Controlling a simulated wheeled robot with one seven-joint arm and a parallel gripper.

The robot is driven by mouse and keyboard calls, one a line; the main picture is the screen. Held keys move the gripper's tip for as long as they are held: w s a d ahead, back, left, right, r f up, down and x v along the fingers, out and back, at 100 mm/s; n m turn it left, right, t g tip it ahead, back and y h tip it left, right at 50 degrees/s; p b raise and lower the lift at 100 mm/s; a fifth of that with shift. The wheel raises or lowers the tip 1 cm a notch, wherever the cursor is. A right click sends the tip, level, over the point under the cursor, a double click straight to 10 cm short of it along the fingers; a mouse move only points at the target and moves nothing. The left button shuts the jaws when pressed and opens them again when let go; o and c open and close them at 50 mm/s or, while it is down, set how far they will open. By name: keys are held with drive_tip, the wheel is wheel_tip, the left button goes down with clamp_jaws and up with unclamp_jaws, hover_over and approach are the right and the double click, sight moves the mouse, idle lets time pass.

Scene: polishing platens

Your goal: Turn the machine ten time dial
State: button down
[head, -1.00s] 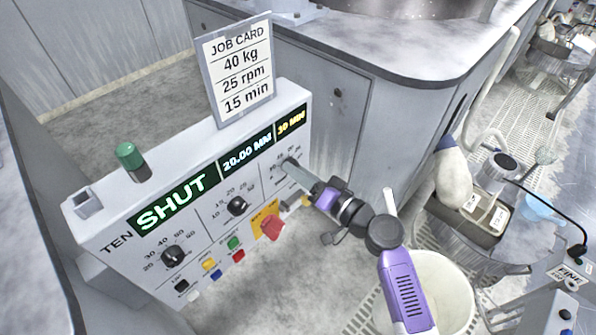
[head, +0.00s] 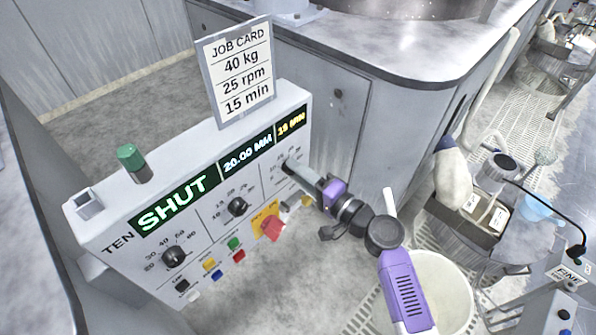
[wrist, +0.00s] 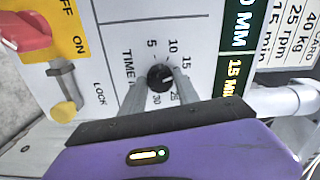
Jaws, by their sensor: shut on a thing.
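The machine TEN panel (head: 120,262) stands at left in the head view. Its time dial is a small black knob (wrist: 160,77) in the wrist view, ringed by a scale with 5, 10, 15 and 30. My gripper (head: 291,168) is shut on this dial, one finger on either side; it also shows in the wrist view (wrist: 157,86). The time display (wrist: 233,78) reads 15 MIN in the wrist view. The fingers hide part of the scale. The job card (head: 238,72) above asks for 40 kg, 25 rpm, 15 min.
Two other black dials, a left one (head: 174,257) and a middle one (head: 238,207), sit on the panel. A red switch (head: 271,228) on a yellow plate and a yellow-tipped lock lever (wrist: 66,108) are close to my gripper. A white bucket (head: 458,290) stands below my arm.

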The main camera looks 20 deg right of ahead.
idle(0.4)
drive_tip(key=c, duration=0.9)
unclamp_jaws()
drive_tip(key=v, duration=0.8)
drive_tip(key=shift+b, duration=0.4)
drive_tip(key=shift+w+d, duration=0.1)
